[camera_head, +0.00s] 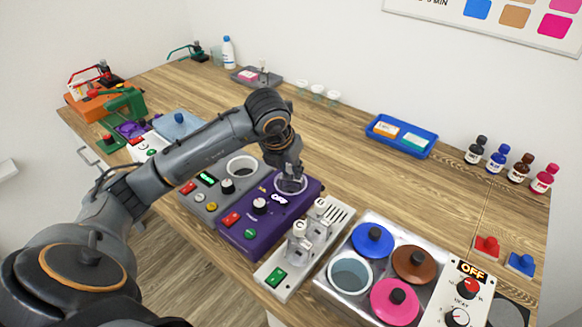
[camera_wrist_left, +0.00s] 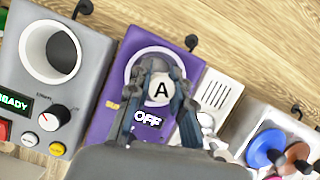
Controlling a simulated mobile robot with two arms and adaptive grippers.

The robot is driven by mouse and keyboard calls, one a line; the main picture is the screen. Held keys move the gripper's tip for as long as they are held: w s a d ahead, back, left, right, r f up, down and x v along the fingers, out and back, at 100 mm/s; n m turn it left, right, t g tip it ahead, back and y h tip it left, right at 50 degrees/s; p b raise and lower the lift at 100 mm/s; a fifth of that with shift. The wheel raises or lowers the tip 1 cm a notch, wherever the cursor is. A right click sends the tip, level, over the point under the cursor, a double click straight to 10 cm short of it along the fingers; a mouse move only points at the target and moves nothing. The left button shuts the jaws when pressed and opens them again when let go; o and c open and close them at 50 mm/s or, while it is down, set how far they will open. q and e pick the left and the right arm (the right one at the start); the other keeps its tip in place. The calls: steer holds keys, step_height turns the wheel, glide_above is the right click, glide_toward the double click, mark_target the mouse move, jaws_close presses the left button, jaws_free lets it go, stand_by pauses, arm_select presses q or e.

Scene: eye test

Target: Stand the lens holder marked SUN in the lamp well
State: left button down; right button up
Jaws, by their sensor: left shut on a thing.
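My left gripper (camera_head: 290,174) is over the round pale-rimmed well (camera_head: 291,187) of a purple box (camera_head: 268,219). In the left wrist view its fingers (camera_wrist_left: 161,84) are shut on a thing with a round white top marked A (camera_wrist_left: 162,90). That thing shows over the ring of the well (camera_wrist_left: 132,68); I cannot tell whether its foot is inside or above it. The purple box's display (camera_wrist_left: 147,118) reads OFF in the left wrist view. My right gripper is not in view.
A white block (camera_head: 277,259) with clear white-topped pieces (camera_head: 299,245) stands right of the purple box. Left is a grey box (camera_head: 213,205) with an open well, its display reading READY (camera_wrist_left: 14,103). A tray (camera_head: 338,289) with coloured lids is farther right.

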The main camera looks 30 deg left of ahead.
arm_select(q)
steer(key=shift+f+b, duration=0.3)
stand_by(0.5)
steer(key=c, duration=0.8)
jaws_free()
steer(key=shift+r+p, duration=1.7)
steer(key=shift+r, duration=1.3)
